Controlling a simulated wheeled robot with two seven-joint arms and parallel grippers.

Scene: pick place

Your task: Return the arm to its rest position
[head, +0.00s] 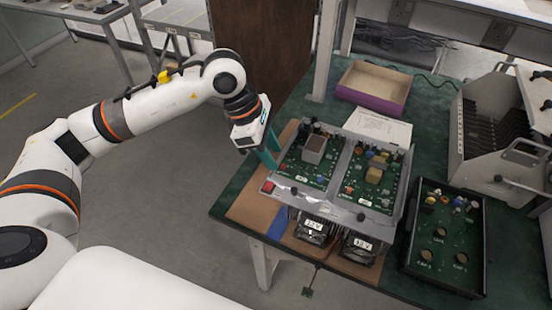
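My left arm comes in from the left and bends down at the table's left side. Its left gripper (271,149) has teal fingers that point down beside the left edge of the metal test fixture (340,165). The two fingers look apart, with nothing seen between them. Their tips are close to the fixture's edge; I cannot tell whether they touch it. The fixture holds two green circuit boards, the left board (291,168) and the right board (363,190). My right gripper is not in view.
The green table (230,205) carries a black tray with a green board (452,232) at right, a purple-sided open box (372,88) at the back, a white paper (378,127) and a slotted rack (490,120). Open floor lies left.

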